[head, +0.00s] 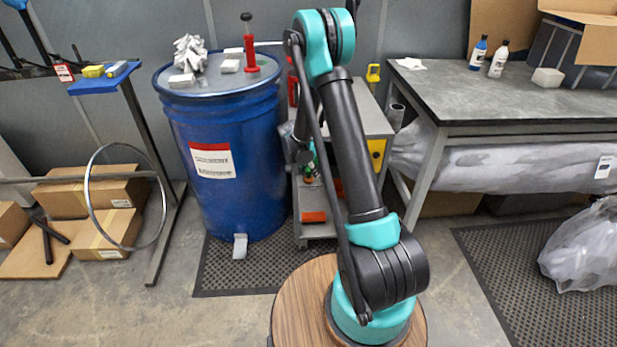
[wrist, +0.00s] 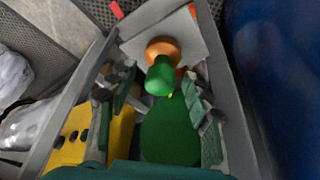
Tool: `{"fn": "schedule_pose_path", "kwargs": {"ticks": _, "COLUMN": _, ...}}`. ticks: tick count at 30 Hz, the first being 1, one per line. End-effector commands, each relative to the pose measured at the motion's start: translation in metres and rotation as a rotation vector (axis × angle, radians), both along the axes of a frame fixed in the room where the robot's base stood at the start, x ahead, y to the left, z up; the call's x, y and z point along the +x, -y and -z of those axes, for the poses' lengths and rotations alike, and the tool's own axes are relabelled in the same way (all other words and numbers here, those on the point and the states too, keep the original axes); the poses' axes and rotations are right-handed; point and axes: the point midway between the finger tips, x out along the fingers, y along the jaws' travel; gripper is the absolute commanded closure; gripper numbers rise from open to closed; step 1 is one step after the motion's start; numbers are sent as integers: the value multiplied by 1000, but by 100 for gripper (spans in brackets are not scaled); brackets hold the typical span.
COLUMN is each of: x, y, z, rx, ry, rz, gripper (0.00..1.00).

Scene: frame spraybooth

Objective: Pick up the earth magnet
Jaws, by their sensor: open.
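A small piece with a green knob and an orange round base, which looks like the earth magnet (wrist: 160,78), is in the upper middle of the wrist view. It is on or above a light grey surface. My gripper (wrist: 160,88) is open, with one padded finger on each side of the green knob. I cannot tell whether either finger touches it. A larger rounded green shape lies below the knob in the wrist view. In the head view my arm hides most of this area, and only small green bits show beside it on the grey cart (head: 318,228).
A blue drum (head: 226,160) stands left of the cart and fills the wrist view's right side. A grey workbench (head: 500,100) stands at right. A yellow block (wrist: 80,140) with dark holes is close to my left finger. Cart rails flank my gripper.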

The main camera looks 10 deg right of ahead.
Motion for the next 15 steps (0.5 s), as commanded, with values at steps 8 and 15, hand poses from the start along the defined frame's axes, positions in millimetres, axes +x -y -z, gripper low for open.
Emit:
{"fn": "schedule_pose_path", "kwargs": {"ticks": 8, "x": 0, "y": 0, "z": 0, "rx": 0, "ry": 0, "rz": 0, "gripper": 72}}
{"fn": "schedule_pose_path", "kwargs": {"ticks": 15, "x": 0, "y": 0, "z": 0, "rx": 0, "ry": 0, "rz": 0, "gripper": 100}}
